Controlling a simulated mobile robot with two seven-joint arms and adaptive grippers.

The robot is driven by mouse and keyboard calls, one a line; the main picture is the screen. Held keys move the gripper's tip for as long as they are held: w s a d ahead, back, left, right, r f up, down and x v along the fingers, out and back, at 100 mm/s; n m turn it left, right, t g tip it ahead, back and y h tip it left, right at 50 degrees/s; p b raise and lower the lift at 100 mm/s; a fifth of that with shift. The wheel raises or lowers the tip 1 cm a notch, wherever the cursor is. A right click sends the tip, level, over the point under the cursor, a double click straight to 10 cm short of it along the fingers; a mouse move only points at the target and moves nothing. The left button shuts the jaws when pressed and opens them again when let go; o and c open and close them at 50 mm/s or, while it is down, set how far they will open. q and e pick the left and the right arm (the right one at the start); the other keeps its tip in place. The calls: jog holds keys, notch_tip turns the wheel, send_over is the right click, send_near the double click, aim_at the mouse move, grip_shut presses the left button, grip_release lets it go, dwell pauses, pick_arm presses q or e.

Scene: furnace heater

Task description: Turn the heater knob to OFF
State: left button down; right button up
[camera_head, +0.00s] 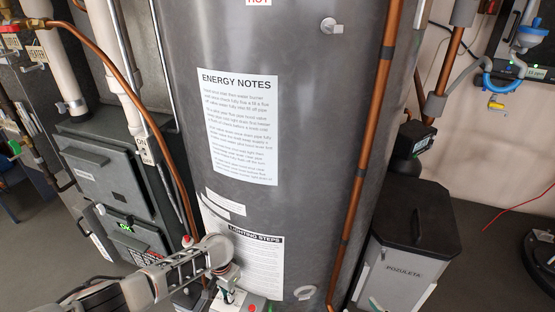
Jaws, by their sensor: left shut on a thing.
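The tall grey water heater (310,140) fills the middle of the view. My left arm comes in from the lower left, and my left gripper (217,262) is at the heater's lower front, beside the "LIGHTING STEPS" label (262,262). The gripper is shut on the heater knob, which is mostly hidden by the fingers. The knob's markings and its setting cannot be read. Part of the control unit with a red button (252,308) shows just below the gripper, cut off by the bottom edge. My right gripper is not in view.
A grey furnace cabinet (115,180) with a green "OK" light stands at the left. Copper pipes (365,150) run down beside the heater. A grey bin (412,235) marked "POZULETA" stands at the right. Bare floor (480,240) lies beyond it.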

pick_arm(q)
jog(key=shift+n+p, duration=0.3)
jog(key=shift+n, duration=0.3)
jog(key=shift+n+p, duration=0.3)
jog(key=shift+n, duration=0.6)
jog(key=shift+s+n, duration=0.1)
jog(key=shift+n, duration=0.7)
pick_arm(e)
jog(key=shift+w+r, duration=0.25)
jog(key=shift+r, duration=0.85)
